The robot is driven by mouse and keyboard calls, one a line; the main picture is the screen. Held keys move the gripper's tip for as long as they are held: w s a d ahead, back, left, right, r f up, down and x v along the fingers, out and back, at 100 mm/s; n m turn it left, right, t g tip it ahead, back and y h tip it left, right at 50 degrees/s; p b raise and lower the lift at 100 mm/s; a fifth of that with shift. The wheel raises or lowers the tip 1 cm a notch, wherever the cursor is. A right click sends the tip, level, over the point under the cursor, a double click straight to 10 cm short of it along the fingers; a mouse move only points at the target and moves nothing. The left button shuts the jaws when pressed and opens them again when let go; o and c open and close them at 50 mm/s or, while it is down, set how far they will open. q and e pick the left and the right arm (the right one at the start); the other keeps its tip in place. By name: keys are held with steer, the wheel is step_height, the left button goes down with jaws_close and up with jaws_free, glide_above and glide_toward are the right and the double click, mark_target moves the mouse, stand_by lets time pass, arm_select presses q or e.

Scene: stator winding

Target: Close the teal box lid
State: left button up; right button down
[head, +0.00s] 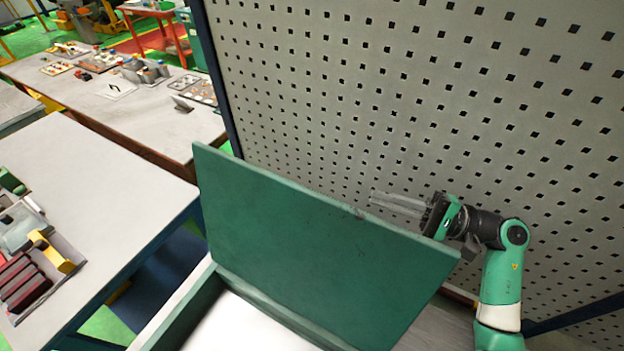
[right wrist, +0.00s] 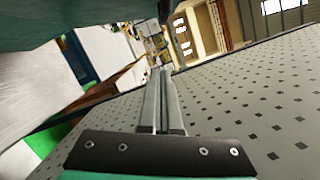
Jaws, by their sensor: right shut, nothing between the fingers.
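The teal box lid (head: 320,255) stands raised and open, tilted upright above the box in the head view. The box (head: 190,311) is at the bottom, with a pale inside partly in view. My right gripper (head: 372,197) is shut and empty. Its fingers point left, just behind the lid's top edge, between the lid and the perforated panel. I cannot tell whether it touches the lid. In the right wrist view the shut fingers (right wrist: 162,75) show in the middle, and the dark underside of a teal surface (right wrist: 70,12) fills the top left. My left gripper is not in view.
A grey perforated panel (head: 440,90) stands right behind the lid and my right arm. A grey table (head: 90,200) at left holds a tray with red and yellow parts (head: 38,262). A long workbench (head: 120,100) with small trays stands farther back.

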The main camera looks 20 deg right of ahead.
steer(key=w+a+r+p, duration=0.1)
steer(key=w+a+p, duration=0.1)
steer(key=a, duration=0.3)
steer(key=w+a+r+p, duration=0.1)
steer(key=a+p, duration=0.2)
steer(key=a, duration=0.2)
steer(key=shift+w+r, duration=0.4)
steer(key=shift+a, duration=0.15)
